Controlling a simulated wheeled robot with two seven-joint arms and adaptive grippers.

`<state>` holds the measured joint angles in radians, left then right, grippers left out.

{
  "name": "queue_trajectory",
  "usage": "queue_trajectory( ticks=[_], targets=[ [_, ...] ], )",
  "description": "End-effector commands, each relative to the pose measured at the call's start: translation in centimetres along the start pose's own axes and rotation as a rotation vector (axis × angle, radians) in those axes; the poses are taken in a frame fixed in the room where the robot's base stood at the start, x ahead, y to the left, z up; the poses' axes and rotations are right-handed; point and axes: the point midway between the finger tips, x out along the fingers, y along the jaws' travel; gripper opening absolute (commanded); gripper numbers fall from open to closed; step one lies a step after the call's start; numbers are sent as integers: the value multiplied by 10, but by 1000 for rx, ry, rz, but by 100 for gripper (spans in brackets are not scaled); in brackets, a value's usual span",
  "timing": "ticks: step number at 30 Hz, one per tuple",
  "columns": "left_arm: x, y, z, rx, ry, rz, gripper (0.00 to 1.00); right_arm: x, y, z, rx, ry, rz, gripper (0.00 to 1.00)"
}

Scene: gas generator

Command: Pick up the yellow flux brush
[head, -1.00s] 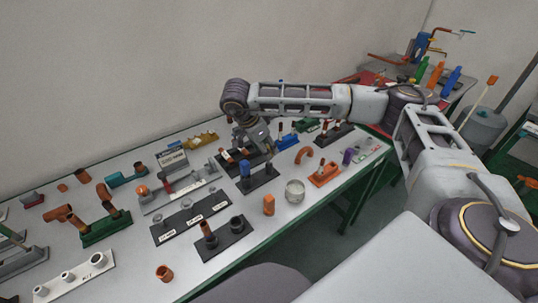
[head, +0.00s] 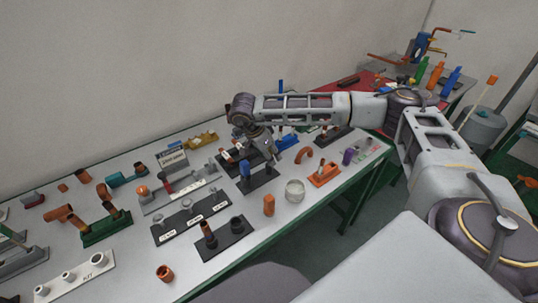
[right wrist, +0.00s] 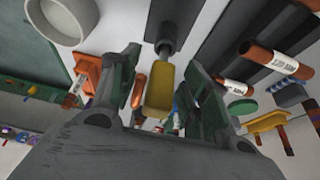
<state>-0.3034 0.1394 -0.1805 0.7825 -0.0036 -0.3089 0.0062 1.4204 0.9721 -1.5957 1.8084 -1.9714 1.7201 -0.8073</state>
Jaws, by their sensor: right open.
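My right gripper (head: 268,150) reaches down over the far middle of the table. In the right wrist view the right gripper (right wrist: 162,70) is open, with one finger on each side of a yellow block-like piece. This piece looks like the yellow flux brush (right wrist: 158,88), with a dark grey shaft running up from it. A gap shows on both sides, so the fingers look apart from it. In the head view I cannot make out the brush; the arm and nearby parts crowd that spot. My left gripper is not in view.
Close to the gripper stand a blue-topped stand (head: 245,172), a white cup (head: 295,190) and an orange holder (head: 324,174). Labelled copper pipes (right wrist: 245,88) lie at the right in the wrist view. The table's front edge (head: 330,207) is fairly clear.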

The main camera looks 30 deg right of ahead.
Motion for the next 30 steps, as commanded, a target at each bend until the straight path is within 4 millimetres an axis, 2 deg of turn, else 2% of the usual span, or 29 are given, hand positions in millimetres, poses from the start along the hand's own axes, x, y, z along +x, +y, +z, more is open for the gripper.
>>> queue_trajectory(
  ticks=[14, 17, 24, 30],
  targets=[
    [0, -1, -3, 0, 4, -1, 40, 2, 0, 0, 0, 0, 0, 46],
    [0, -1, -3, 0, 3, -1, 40, 2, 0, 0, 0, 0, 0, 36],
    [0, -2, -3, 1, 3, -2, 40, 1, 0, 0, 0, 0, 0, 5],
    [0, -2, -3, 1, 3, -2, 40, 1, 0, 0, 0, 0, 0, 3]
  ],
)
